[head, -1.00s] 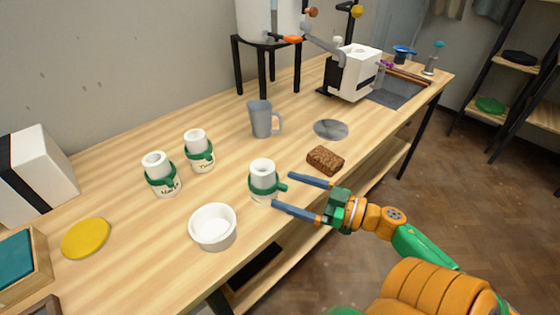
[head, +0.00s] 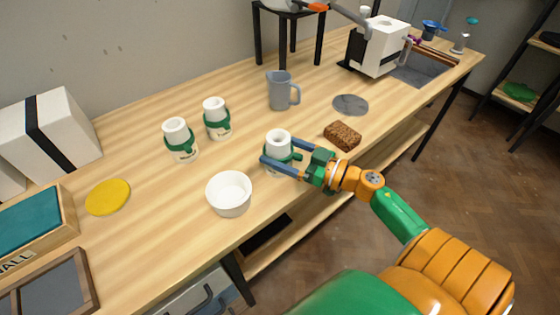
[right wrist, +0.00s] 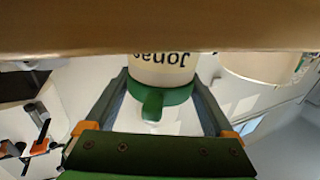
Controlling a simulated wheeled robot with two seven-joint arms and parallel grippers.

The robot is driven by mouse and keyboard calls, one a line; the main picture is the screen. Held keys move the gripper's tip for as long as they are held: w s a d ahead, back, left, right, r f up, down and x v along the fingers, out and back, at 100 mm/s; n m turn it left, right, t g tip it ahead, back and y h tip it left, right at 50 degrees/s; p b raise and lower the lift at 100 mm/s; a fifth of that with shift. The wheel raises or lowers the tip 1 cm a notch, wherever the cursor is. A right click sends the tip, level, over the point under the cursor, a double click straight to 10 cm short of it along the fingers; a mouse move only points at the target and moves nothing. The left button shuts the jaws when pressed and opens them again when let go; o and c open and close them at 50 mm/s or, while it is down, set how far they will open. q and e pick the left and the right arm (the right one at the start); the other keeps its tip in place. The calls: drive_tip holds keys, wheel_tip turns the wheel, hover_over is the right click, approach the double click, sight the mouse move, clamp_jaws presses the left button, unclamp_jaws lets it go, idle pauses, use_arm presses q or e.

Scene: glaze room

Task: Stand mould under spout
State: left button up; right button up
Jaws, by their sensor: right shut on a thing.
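A white cylindrical mould (head: 279,138) with a green band stands upright on the table near its front edge. My right gripper (head: 277,152) is shut on it at the band, one finger on each side. In the right wrist view the mould (right wrist: 165,72) reads "Jonas" upside down, and its green handle points towards the gripper's palm. Two similar banded moulds stand further left, one in front (head: 176,133) and one behind (head: 215,108). The orange spout part (head: 318,6) shows at the top edge, above a black stand (head: 283,40); its tank is mostly cut off. My left gripper is out of view.
A white bowl (head: 229,194) stands left of the held mould and a brown sponge-like block (head: 343,136) lies to its right. Behind are a grey jug (head: 281,92) and a grey disc (head: 350,105). A white machine (head: 380,48) stands at the back right.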

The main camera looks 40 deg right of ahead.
sight(280, 138)
drive_tip(key=r+p, duration=0.1)
drive_tip(key=r, duration=0.2)
drive_tip(key=s+r+p, duration=0.1)
drive_tip(key=r, duration=0.1)
drive_tip(key=shift+a+p, duration=0.3)
drive_tip(key=shift+p, duration=0.05)
clamp_jaws()
drive_tip(key=s+a+r+n+g+y+p, duration=0.3)
drive_tip(key=s+a+r+n+g+y, duration=0.2)
drive_tip(key=s+a, duration=0.4)
drive_tip(key=shift+s+a+r+g+y+p, duration=0.35)
drive_tip(key=shift+s+r+y, duration=0.3)
drive_tip(key=shift+r+y, duration=0.25)
drive_tip(key=shift+r, duration=0.1)
